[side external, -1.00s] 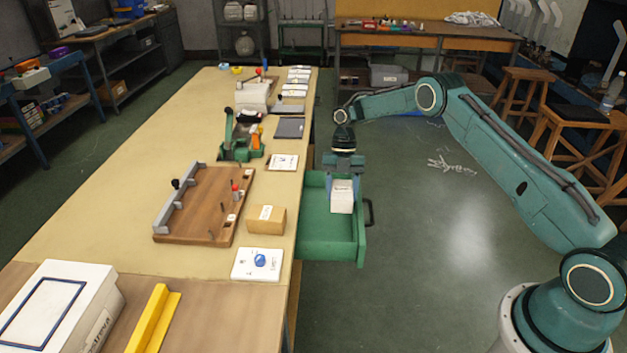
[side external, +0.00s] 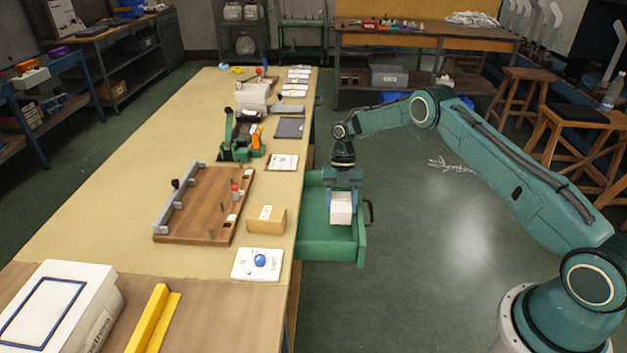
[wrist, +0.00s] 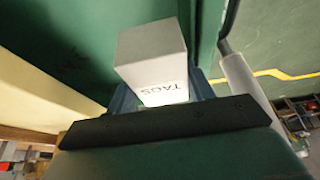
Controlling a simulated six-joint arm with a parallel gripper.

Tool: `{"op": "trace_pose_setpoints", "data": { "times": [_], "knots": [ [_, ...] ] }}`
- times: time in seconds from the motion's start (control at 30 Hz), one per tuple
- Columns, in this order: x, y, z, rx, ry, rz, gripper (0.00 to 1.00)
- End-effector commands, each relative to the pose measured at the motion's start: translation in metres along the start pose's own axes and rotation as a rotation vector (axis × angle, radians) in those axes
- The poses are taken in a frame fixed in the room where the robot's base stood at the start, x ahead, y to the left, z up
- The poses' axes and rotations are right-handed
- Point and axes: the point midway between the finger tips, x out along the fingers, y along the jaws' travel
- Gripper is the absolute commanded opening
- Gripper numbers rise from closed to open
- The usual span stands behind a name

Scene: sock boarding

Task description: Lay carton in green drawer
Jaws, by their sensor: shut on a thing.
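The white carton (side external: 341,208) is in my gripper (side external: 342,186), over the open green drawer (side external: 320,243) at the table's right side. My gripper points down and is shut on the carton's upper part. In the wrist view the carton (wrist: 153,60) shows the word "TAGS" and sits between the fingers, with the green drawer (wrist: 60,35) behind it. The carton appears low, within the drawer's outline. I cannot tell whether its bottom touches the drawer floor.
The drawer's dark handle (side external: 369,213) is on its right side. On the table are a small tan box (side external: 266,220), a white card with a blue knob (side external: 257,263) and a wooden board with pegs (side external: 205,205). The drawer's front part is clear.

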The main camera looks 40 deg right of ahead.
Motion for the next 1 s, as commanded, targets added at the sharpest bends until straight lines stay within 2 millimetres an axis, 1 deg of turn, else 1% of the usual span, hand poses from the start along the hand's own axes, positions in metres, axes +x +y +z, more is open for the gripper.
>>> {"op": "trace_pose_setpoints", "data": {
  "times": [0.3,0.43,0.47,0.5,0.83,1.0],
  "knots": [
    [0.0077,-0.0004,0.0028,0.002,0.001,0.0,0.25],
    [0.0072,-0.0003,0.0029,0.001,0.0,0.0,0.25],
    [0.0075,-0.0003,0.0028,0.001,0.001,0.0,0.56],
    [0.0073,-0.0004,0.0028,0.001,0.001,-0.001,0.62],
    [0.0059,-0.0002,0.0024,0.001,0.0,0.0,0.62],
    [-0.0018,0.0001,-0.0005,0.0,-0.001,0.001,0.62]
  ]
}}
